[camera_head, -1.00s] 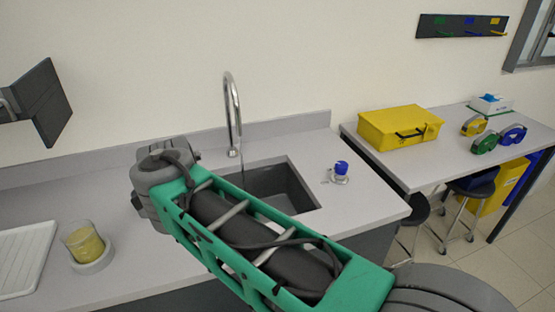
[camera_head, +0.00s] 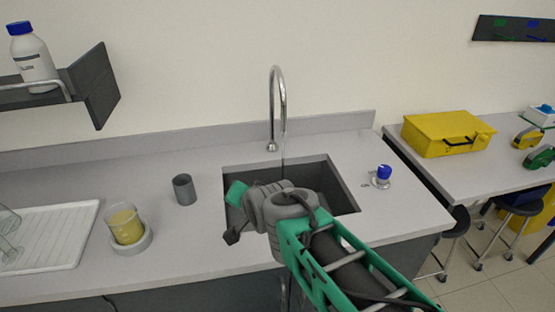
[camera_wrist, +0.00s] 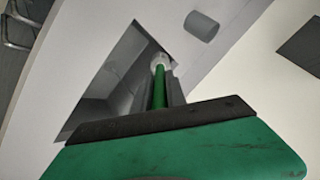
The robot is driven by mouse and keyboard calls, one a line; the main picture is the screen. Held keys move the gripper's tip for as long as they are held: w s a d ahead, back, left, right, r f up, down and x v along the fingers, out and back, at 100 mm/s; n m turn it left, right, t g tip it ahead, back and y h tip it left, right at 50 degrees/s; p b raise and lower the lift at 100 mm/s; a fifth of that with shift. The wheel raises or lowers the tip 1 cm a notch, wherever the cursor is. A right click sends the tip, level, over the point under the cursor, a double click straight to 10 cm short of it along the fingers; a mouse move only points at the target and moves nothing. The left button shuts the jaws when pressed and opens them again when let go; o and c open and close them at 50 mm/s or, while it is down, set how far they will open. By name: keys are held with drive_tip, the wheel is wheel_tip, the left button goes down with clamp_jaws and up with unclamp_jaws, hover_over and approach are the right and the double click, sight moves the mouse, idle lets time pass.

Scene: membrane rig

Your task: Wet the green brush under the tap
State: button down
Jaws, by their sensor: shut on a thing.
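The tap (camera_head: 281,95) is a tall chrome gooseneck behind the sink (camera_head: 344,190). A thin line below its spout looks like running water. My gripper (camera_wrist: 161,82) is shut on the green brush (camera_wrist: 158,92). The wrist view shows the brush's green handle between the grey fingers, with a pale part at its far end and the sink beyond. In the head view, my gripper's green body (camera_head: 237,192) is over the left part of the sink, left of the tap's spout. The brush cannot be made out there.
A grey cup (camera_head: 184,190) and a beaker of yellow liquid (camera_head: 124,224) stand left of the sink. A white drying rack (camera_head: 60,232) is farther left. A blue-topped knob (camera_head: 384,173) stands right of the sink. A shelf (camera_head: 95,85) holds a bottle (camera_head: 34,58).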

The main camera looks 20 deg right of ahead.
drive_tip(key=shift+a, duration=0.1)
drive_tip(key=s+a, duration=0.5)
drive_tip(key=a, duration=0.1)
drive_tip(key=shift+b, duration=0.35)
idle(0.4)
drive_tip(key=shift+s, duration=0.1)
drive_tip(key=shift+r, duration=0.1)
idle(0.9)
drive_tip(key=s+a+r+p, duration=0.3)
drive_tip(key=shift+s+a+r, duration=0.15)
drive_tip(key=shift+a+r, duration=0.2)
drive_tip(key=shift+r, duration=0.05)
idle(1.0)
